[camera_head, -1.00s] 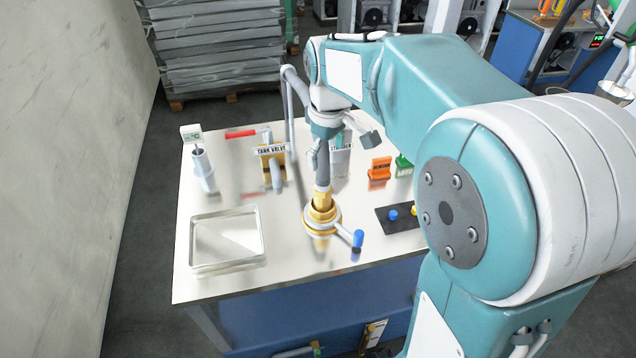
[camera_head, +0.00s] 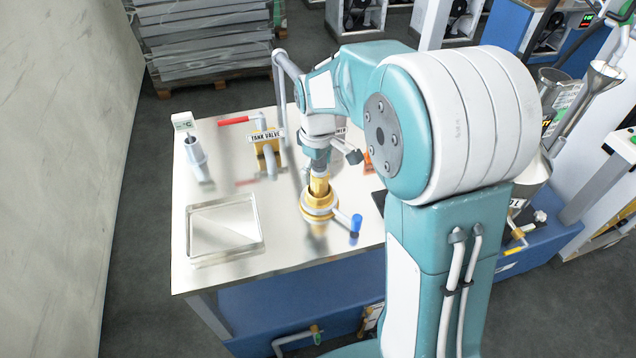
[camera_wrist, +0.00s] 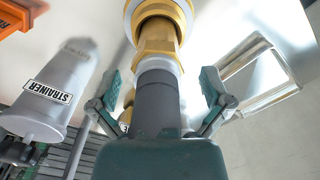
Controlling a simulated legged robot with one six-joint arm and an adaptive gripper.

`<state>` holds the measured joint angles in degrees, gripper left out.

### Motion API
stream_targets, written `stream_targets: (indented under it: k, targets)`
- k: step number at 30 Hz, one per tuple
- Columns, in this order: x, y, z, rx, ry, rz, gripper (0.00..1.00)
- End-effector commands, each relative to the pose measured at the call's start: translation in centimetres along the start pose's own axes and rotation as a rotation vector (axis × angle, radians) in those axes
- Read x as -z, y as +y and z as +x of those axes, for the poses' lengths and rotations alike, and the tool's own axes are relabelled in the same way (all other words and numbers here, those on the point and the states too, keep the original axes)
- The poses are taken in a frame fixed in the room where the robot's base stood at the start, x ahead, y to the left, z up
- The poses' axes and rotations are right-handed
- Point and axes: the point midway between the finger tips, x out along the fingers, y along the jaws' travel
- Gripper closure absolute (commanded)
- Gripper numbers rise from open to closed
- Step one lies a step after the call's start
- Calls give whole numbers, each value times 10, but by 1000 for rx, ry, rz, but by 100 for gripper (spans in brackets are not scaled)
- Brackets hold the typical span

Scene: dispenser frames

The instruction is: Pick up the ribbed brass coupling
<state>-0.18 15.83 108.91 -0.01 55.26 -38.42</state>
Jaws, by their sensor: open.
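The brass coupling (camera_head: 319,185) stands upright on the worktable, on top of a wider brass ring with a blue-tipped lever (camera_head: 350,220). In the wrist view the stepped brass coupling (camera_wrist: 158,42) shows beyond a dark grey cylinder (camera_wrist: 157,95) joined in line with it. Ribs on the brass are not clear. My gripper (camera_wrist: 160,82) is open, its two fingers on either side of the cylinder and brass, with gaps on both sides. In the head view my gripper (camera_head: 317,160) is right above the coupling, and its fingers are hard to make out.
An empty metal tray (camera_head: 192,228) lies to the left. A tank valve fitting (camera_head: 268,150) with a red handle (camera_head: 233,120) stands behind. A grey strainer (camera_wrist: 62,85) shows left in the wrist view. The table front between tray and lever is clear.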

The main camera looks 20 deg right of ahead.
Motion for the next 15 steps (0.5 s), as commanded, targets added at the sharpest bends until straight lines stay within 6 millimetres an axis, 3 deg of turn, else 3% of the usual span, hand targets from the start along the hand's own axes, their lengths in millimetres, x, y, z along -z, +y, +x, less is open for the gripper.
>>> stream_targets:
  k: [3, 11, 15]
  targets:
    - [0, 0, 12, 1, -1, 0, 1]
    - [0, 0, 14, 0, 1, 1, 1]
    - [0, 0, 14, 0, 0, 0, 64]
